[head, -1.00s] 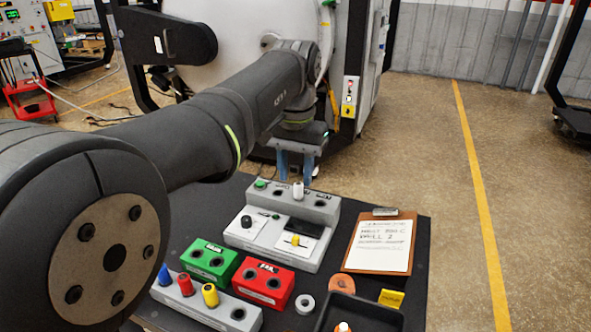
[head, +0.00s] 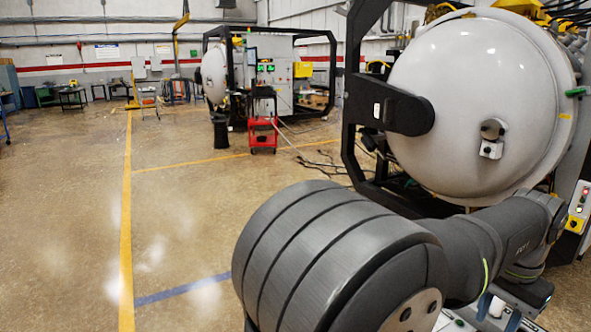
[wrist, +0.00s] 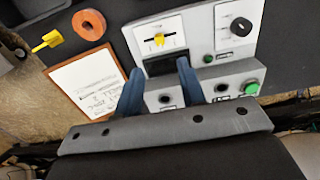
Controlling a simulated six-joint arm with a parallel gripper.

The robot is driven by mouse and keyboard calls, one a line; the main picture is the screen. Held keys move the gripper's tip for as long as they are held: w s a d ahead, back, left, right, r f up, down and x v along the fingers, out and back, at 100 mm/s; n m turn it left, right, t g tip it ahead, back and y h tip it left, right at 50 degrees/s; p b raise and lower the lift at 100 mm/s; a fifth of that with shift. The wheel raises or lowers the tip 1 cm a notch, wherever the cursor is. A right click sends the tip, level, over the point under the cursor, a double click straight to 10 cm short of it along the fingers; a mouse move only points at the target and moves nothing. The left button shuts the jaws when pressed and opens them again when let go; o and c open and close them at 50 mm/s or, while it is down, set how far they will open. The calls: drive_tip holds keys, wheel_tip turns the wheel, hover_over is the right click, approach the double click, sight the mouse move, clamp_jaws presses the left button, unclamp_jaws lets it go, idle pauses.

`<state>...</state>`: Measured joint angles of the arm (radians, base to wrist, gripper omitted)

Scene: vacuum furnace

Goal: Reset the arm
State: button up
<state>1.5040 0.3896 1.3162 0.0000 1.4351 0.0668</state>
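My gripper (wrist: 160,66) shows in the wrist view as two blue fingers, spread apart with nothing held between them. It hangs over a grey control panel (wrist: 205,55), and a dark display (wrist: 160,66) on the panel shows between the fingertips. How high the fingertips are above the panel I cannot tell. In the head view my arm reaches across the lower right, and the gripper end is low near the right edge, partly cut off.
The panel carries a yellow slider (wrist: 159,40), a black knob (wrist: 241,27) and a green button (wrist: 252,88). A clipboard (wrist: 84,90), orange ring (wrist: 89,25) and yellow tag (wrist: 46,41) lie left. The white furnace door (head: 470,110) stands behind my arm. Floor at left is open.

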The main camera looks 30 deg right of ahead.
wheel_tip(320, 180, down, 10)
drive_tip(key=shift+r, duration=0.1)
drive_tip(key=shift+w, duration=0.3)
drive_tip(key=shift+o, duration=0.4)
